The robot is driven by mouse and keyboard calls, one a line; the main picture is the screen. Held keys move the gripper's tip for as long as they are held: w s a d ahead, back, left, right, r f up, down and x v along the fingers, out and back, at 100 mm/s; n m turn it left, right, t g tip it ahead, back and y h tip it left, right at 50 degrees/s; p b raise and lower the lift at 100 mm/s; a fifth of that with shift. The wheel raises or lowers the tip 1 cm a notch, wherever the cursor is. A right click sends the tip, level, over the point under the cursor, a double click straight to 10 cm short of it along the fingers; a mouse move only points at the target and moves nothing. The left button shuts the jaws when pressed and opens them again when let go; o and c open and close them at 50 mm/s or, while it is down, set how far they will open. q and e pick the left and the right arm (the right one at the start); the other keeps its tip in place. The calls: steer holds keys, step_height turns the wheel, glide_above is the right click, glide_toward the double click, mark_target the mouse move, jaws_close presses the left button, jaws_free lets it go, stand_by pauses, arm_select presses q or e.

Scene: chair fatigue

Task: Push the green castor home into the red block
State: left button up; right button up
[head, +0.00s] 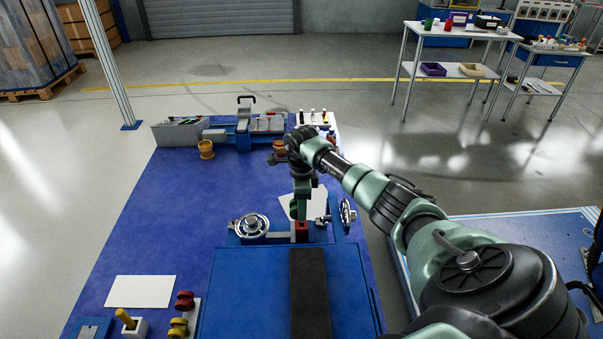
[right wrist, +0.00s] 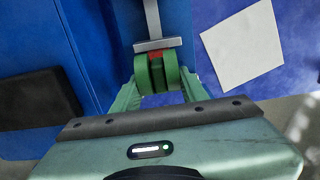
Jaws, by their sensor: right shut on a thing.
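My right gripper (head: 301,196) points down over the far edge of the blue bench fixture and is shut on the green castor (right wrist: 157,74). In the right wrist view its two green fingers (right wrist: 161,88) stand on either side of the castor. In the head view the castor (head: 294,208) is partly hidden by the gripper. The red block (head: 301,231) is directly below the gripper. In the right wrist view a little red (right wrist: 155,53) shows right beside the castor, under a grey bar. I cannot tell how deep the castor sits in the block. My left gripper is not in view.
A black strip (head: 309,290) lies on the near blue surface. White sheets (head: 140,291) lie on the mat. Red and yellow castors (head: 184,300) stand at the near left.

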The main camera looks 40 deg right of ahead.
steer(key=shift+f+b, duration=1.45)
steer(key=shift+f, duration=0.15)
steer(key=shift+f, duration=0.1)
steer(key=o, duration=1.3)
steer(key=shift+f, duration=0.1)
steer(key=shift+o, duration=0.2)
step_height(320, 180, up, 8)
steer(key=p, duration=0.5)
steer(key=shift+d+p, duration=0.1)
steer(key=shift+p, duration=0.2)
steer(key=shift+r, duration=0.2)
steer(key=shift+f, duration=0.1)
